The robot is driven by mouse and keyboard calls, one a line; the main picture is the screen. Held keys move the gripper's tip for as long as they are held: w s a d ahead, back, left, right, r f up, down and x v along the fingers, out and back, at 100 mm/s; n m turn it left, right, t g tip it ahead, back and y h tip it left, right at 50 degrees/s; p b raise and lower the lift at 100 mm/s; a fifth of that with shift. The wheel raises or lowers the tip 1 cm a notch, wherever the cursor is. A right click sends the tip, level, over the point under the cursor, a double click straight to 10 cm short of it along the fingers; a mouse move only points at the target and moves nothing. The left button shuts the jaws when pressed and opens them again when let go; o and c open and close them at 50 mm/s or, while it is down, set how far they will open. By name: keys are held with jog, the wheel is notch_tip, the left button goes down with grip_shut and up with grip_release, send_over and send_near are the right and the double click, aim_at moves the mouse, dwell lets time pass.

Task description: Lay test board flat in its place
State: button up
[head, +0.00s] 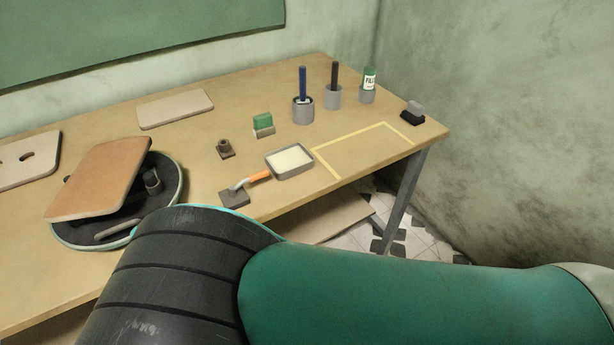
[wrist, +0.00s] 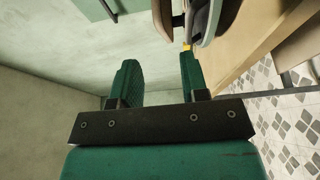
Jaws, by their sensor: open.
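A reddish-brown board (head: 98,178) with rounded corners and a pale edge lies tilted at the left of the table, over a round black part with a teal rim (head: 178,187). I cannot tell which board is the test board. A yellow outlined rectangle (head: 384,126) on the table's right end is empty. My gripper (wrist: 160,75) is open in the wrist view, with green fingers and nothing between them. Curved brown and grey edges (wrist: 205,20) show just beyond the right finger; I cannot tell what they belong to. I cannot make out the gripper's fingers in the head view.
The wooden table (head: 80,140) holds a pale board (head: 175,108), a board with a hole (head: 28,160), a shallow tray (head: 290,161), an orange-handled brush (head: 238,194), a green block (head: 263,123), several cups at the back and a black block (head: 412,114).

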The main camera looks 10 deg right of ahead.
jog(key=w+d+r+m+t+h, duration=0.2)
jog(key=w+d+r+m+h, duration=0.3)
jog(key=w+d+m, duration=0.3)
jog(key=w+d+r+m+g+h, duration=0.2)
jog(key=w+d+m+h, duration=0.15)
jog(key=d, duration=0.35)
jog(key=w+d+r+m+g+h, duration=0.25)
jog(key=d+m, duration=0.25)
jog(key=d, duration=0.3)
jog(key=s+d+r+m+g, duration=0.1)
jog(key=s+d+r+g, duration=0.2)
jog(key=s, duration=0.5)
jog(key=s+d+r+m+g+y, duration=0.1)
jog(key=s+d+r+g, duration=0.2)
jog(key=s+d, duration=0.3)
jog(key=s+d+r+m+g+y, duration=0.1)
jog(key=s+d+r+g, duration=0.2)
jog(key=s, duration=0.7)
jog(key=shift+s+d+r+g, duration=0.3)
jog(key=shift+d+g, duration=0.25)
jog(key=shift+d, duration=0.35)
jog(key=shift+m, duration=0.25)
